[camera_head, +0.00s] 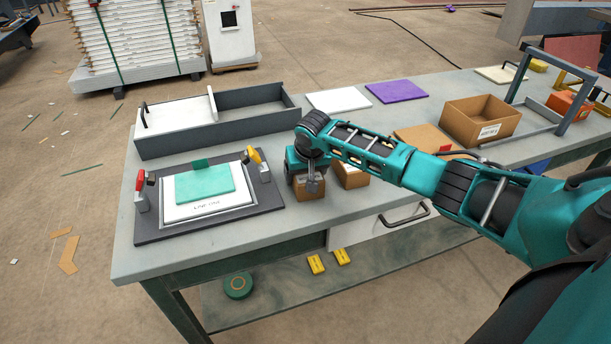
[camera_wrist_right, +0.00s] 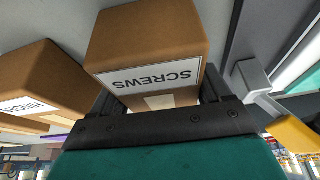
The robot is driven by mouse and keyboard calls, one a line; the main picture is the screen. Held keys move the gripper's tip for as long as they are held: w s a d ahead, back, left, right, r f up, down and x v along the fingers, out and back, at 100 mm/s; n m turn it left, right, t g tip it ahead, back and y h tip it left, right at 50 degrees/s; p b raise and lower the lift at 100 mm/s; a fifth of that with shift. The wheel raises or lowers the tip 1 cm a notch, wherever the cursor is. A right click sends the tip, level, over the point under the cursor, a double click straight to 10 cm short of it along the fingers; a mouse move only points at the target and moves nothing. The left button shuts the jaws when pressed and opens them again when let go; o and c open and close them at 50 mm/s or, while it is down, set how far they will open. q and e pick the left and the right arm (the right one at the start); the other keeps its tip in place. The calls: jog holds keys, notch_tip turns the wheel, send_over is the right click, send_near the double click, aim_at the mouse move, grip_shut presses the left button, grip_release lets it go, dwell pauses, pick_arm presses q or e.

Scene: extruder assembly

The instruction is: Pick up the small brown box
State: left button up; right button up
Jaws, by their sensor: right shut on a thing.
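A small brown box (camera_head: 304,190) is under my right gripper near the front edge of the table. In the right wrist view this box (camera_wrist_right: 150,38) has a white label reading "SCREWS". My right gripper (camera_head: 313,181) points down and is shut on the box, with a finger on each side of it. I cannot tell whether the box touches the table. A second small brown box (camera_head: 350,175) stands just to its right, apart from it; its label in the right wrist view (camera_wrist_right: 40,85) is partly cut off. My left gripper is not in view.
A dark fixture plate (camera_head: 150,228) with red and yellow clamps (camera_head: 254,157) lies close on the left. A grey tray (camera_head: 255,110) is behind. An open brown box (camera_head: 465,125) and a purple sheet (camera_head: 396,91) are farther right. A white drawer (camera_head: 360,230) is below the tabletop.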

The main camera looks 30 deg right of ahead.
jog(key=c, duration=0.6)
